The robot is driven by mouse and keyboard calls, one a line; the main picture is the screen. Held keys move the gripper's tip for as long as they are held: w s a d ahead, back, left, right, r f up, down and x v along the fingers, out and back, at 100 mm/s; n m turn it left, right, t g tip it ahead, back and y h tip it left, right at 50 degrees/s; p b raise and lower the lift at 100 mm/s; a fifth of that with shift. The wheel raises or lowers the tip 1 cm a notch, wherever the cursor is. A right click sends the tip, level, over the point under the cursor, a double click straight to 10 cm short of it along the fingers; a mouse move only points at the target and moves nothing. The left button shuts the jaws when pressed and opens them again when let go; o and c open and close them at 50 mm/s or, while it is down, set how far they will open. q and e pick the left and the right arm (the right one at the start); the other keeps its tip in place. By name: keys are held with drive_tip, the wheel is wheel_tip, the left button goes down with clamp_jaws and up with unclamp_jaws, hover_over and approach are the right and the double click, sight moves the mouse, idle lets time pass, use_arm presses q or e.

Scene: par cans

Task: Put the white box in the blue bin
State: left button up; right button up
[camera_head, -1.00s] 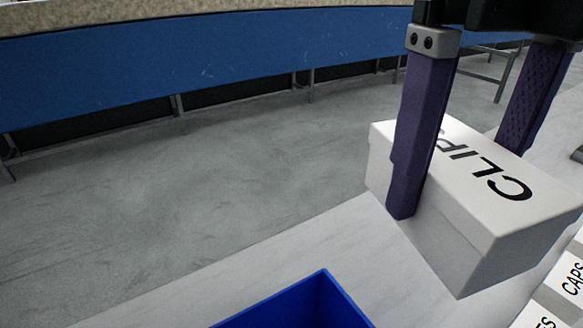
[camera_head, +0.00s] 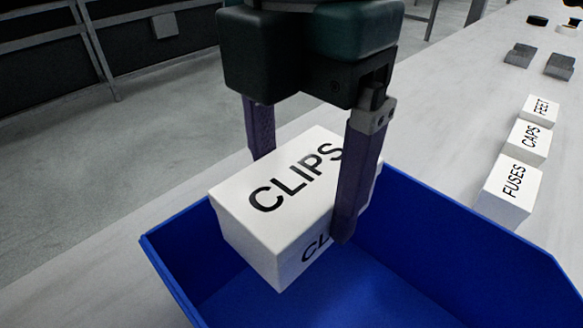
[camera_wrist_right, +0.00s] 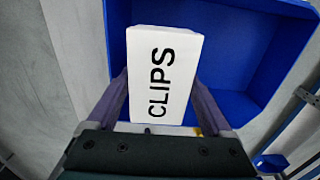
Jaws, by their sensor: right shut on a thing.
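The white box (camera_head: 275,195) is marked CLIPS on its top and side. My right gripper (camera_head: 302,190) is shut on it, with one purple finger on each side. The box is held over the blue bin (camera_head: 440,215), near the bin's left rim, and its lower part overlaps the bin's inside in the head view. In the right wrist view the box (camera_wrist_right: 165,75) sits between the fingers with the blue bin (camera_wrist_right: 235,60) behind it. I cannot tell whether the box touches the bin. My left gripper is not in view.
White boxes marked FUSES (camera_head: 508,188), CAPS (camera_head: 528,140) and FEET (camera_head: 540,107) stand in a row on the pale table (camera_head: 440,110) to the right of the bin. Dark grey blocks (camera_head: 519,55) lie farther back. The bin's floor in view is empty.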

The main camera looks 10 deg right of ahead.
use_arm(q)
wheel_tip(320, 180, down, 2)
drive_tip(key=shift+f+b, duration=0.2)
drive_tip(key=shift+b, duration=0.6)
use_arm(e)
wheel_tip(320, 180, down, 9)
drive_tip(key=shift+r, duration=0.15)
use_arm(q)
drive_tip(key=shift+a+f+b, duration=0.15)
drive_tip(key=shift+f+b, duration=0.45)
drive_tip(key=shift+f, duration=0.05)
use_arm(e)
drive_tip(key=shift+f, duration=2.15)
drive_tip(key=shift+f, duration=0.1)
drive_tip(key=o, duration=1.3)
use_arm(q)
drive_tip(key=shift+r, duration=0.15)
use_arm(e)
drive_tip(key=shift+r, duration=0.25)
use_arm(q)
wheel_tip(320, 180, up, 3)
drive_tip(key=p, duration=0.3)
use_arm(e)
wheel_tip(320, 180, up, 11)
drive_tip(key=shift+f, duration=0.1)
drive_tip(key=shift+r, duration=0.5)
